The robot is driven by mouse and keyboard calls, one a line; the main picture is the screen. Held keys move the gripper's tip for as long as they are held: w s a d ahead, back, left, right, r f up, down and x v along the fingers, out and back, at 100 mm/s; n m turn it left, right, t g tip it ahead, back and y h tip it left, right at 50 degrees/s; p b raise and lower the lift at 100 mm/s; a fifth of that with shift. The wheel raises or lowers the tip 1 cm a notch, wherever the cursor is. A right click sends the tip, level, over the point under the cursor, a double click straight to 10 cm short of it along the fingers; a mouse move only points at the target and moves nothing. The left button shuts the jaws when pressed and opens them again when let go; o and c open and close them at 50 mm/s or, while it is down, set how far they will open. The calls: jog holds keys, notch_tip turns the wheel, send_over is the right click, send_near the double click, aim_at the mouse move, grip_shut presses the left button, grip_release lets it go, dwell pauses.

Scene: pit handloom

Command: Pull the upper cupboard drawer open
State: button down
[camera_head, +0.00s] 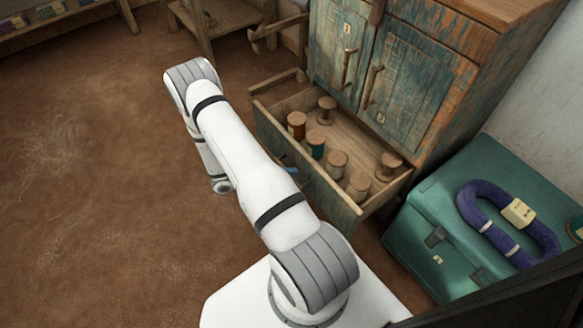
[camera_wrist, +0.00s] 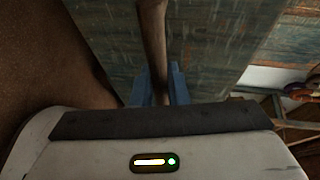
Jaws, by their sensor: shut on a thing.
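The worn blue-green cupboard (camera_head: 416,75) stands at the upper right in the head view. A wooden drawer (camera_head: 268,127) below its two doors is pulled well out, with several thread spools inside. I cannot tell from this view whether it is the upper one. In the wrist view, my gripper (camera_wrist: 158,92) has its blue fingers on either side of a brown wooden bar handle (camera_wrist: 153,40) and is shut on it. The painted drawer front (camera_wrist: 220,50) lies behind the handle. In the head view my arm hides most of the gripper and handle.
A green trunk (camera_head: 420,215) with a purple coil (camera_head: 478,205) on top stands close to the drawer's right. A wooden stand (camera_head: 215,25) is at the back. The brown floor (camera_head: 80,170) on the left is clear.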

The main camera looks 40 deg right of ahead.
jog(key=shift+w, duration=0.45)
jog(key=c, duration=1.8)
grip_release()
jog(key=o, duration=0.4)
jog(key=shift+s, duration=0.2)
jog(key=shift+c, duration=0.2)
jog(key=p+v, duration=0.2)
jog(key=v, duration=0.5)
jog(key=shift+a, duration=0.35)
jog(key=shift+w, duration=0.15)
